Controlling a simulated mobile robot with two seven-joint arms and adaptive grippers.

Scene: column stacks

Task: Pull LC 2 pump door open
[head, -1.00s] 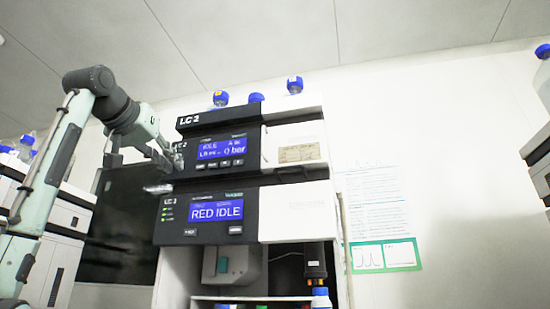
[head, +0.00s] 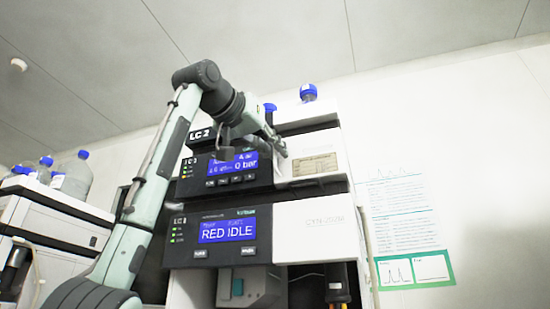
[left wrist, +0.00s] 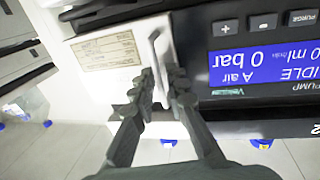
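The LC 2 pump is the upper module, with a dark panel and a blue display (head: 232,167) reading 0 bar. Its white door (head: 325,145), with a beige label, is to the right of the display and looks closed. In the left wrist view the picture is upside down, and the door (left wrist: 95,28) shows beside the display (left wrist: 262,63). My left gripper (head: 278,146) is at the door's left edge. My right gripper is not in view.
The LC 1 module (head: 312,225) with a RED IDLE display sits directly below. Blue-capped bottles (head: 308,93) stand on top of the stack. Another instrument stack (head: 50,215) with bottles is at the left. A paper sheet (head: 400,215) hangs on the right wall.

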